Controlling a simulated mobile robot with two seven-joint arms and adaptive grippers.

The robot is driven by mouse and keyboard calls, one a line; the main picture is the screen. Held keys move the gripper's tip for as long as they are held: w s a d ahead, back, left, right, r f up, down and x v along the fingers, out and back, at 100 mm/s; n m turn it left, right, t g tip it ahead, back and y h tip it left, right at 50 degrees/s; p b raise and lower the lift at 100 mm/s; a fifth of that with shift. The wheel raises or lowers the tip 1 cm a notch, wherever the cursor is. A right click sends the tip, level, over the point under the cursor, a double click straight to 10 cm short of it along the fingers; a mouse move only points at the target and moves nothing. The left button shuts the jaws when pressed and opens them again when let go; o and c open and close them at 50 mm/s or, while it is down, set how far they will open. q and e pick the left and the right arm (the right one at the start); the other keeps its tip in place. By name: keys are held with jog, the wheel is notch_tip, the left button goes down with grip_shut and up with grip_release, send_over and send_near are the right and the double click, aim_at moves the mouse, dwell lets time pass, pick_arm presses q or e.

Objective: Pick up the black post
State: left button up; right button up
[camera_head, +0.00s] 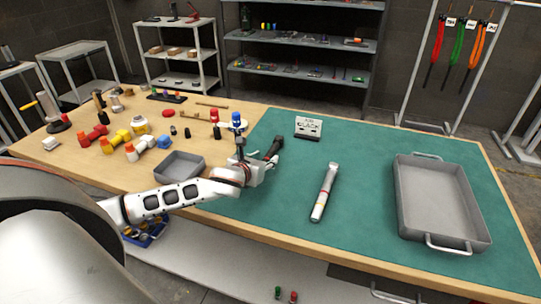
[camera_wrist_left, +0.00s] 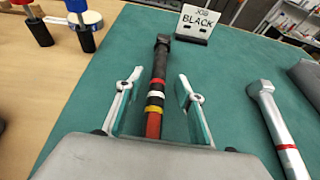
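The black post (camera_wrist_left: 161,60) lies on the green mat, with red, yellow and white bands near its close end. In the head view its dark far end (camera_head: 275,147) sticks out past my left gripper (camera_head: 258,166). The wrist view shows my left gripper (camera_wrist_left: 158,88) open, one finger on each side of the post's banded part. A gap shows between each finger and the post. The post's near end is hidden behind the gripper body. My right gripper is not in view.
A white post (camera_head: 325,192) with a red band lies to the right. A sign reading JOB BLACK (camera_head: 308,127) stands behind. A large grey tray (camera_head: 402,200) is at the right. Blue-capped (camera_head: 237,121) and red-capped (camera_head: 214,116) items stand left of the gripper, near a small grey bin (camera_head: 181,166).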

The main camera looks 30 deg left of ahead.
aim_at(267, 156)
pick_arm(q)
jog(key=x, duration=0.3)
jog(key=shift+w+a+f, duration=0.15)
jog(key=shift+w+f, duration=0.1)
jog(key=shift+w, duration=0.1)
jog(key=shift+w+f, duration=0.1)
jog(key=shift+w, duration=0.15)
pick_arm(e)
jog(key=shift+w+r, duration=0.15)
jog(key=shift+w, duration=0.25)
pick_arm(q)
grip_shut()
